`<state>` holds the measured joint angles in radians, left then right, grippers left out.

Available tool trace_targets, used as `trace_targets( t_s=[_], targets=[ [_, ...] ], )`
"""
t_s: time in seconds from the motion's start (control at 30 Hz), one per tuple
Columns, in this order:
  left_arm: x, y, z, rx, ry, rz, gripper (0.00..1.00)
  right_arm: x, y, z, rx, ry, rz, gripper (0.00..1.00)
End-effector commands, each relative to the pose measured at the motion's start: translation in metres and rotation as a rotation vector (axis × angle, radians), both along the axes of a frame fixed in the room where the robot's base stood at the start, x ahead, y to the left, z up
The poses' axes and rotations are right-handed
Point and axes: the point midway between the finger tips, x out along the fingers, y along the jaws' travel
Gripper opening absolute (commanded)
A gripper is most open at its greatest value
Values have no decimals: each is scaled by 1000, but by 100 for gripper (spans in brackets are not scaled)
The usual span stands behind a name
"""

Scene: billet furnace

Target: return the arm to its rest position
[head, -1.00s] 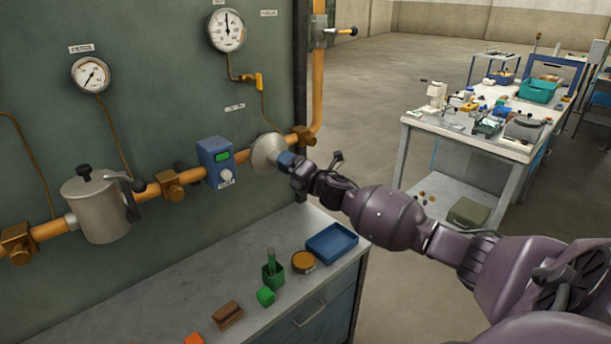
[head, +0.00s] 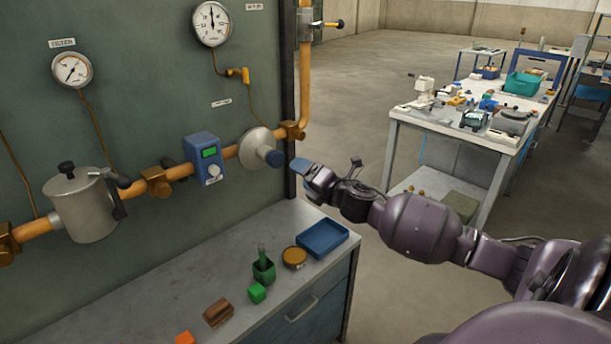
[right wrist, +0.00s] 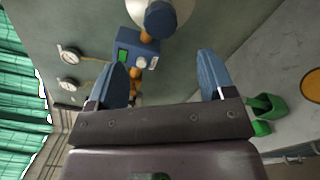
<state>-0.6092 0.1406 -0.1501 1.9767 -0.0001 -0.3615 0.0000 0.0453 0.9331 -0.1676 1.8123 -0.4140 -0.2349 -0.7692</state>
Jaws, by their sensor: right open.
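My right arm comes in from the right in the head view. Its gripper (head: 299,168) is in the air just right of the round silver fitting (head: 256,149) with a dark blue knob (head: 274,158) on the orange pipe, with a small gap between. In the right wrist view the two blue fingers of the gripper (right wrist: 163,80) stand wide apart with nothing between them. The blue knob (right wrist: 160,17) shows ahead at the top of that view. My left gripper is in neither view.
Below the pipe is a grey bench (head: 160,315) with a blue tray (head: 322,239), a round tin (head: 294,257), a green holder (head: 263,270) and small blocks. A blue box with a green display (head: 203,158) sits on the pipe. A cluttered white table (head: 420,118) stands behind my right arm.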

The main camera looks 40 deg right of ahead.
Motion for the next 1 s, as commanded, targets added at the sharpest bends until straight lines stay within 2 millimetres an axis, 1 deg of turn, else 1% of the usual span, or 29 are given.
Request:
trace_targets(
  t_s=[0.37, 0.47, 0.57, 0.7, 0.8, 0.87, 1.0],
  targets=[
    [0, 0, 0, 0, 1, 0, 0, 0, 0, 0, 1, 0, 0, 76],
    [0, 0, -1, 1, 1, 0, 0, 0, 0, 0, 27, 2, -1, 76],
    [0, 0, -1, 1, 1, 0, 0, 0, -1, -1, 95, 11, -6, 76],
    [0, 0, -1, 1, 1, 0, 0, 0, 1, 0, 265, 30, -15, 76],
    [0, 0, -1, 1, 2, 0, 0, -2, 10, -4, 427, 50, -15, 76],
    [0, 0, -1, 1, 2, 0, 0, -6, 19, -16, 543, 73, -21, 76],
    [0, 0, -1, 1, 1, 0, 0, -24, 38, -50, 800, 136, -49, 76]
  ],
)
